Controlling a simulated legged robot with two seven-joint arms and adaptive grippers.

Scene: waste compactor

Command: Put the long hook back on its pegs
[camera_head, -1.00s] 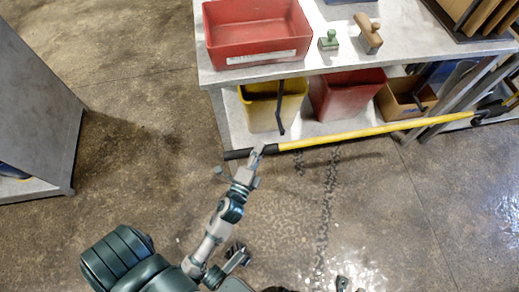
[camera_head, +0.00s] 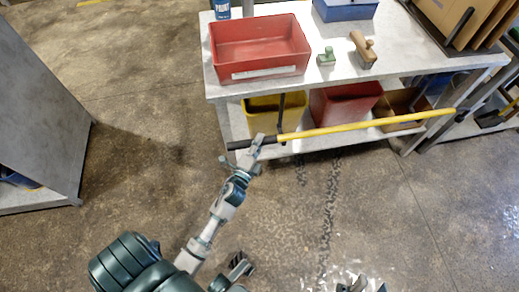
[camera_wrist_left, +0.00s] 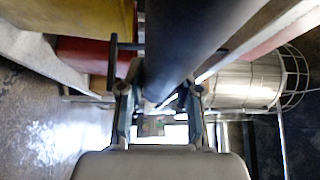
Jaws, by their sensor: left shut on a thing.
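The long hook is a yellow pole (camera_head: 365,124) with a black grip at its left end. My left gripper (camera_head: 256,147) is shut on that black grip. The pole runs nearly level to the right, in front of the table's lower shelf, to a dark far end (camera_head: 457,115). In the left wrist view the thick dark shaft (camera_wrist_left: 190,40) passes between the fingers (camera_wrist_left: 160,105). A thin black bar shows above the pole near its left end; I cannot tell what it belongs to. Parts at the bottom edge (camera_head: 362,285) look like my right gripper, mostly cut off. I cannot make out the pegs.
A grey table (camera_head: 335,80) carries a red tray (camera_head: 259,72), a green-handled stamp (camera_head: 326,58), a wooden-handled tool (camera_head: 363,49) and a blue box. Yellow, red and cardboard bins stand on its lower shelf. A grey cabinet (camera_head: 40,120) stands left. The floor between is clear.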

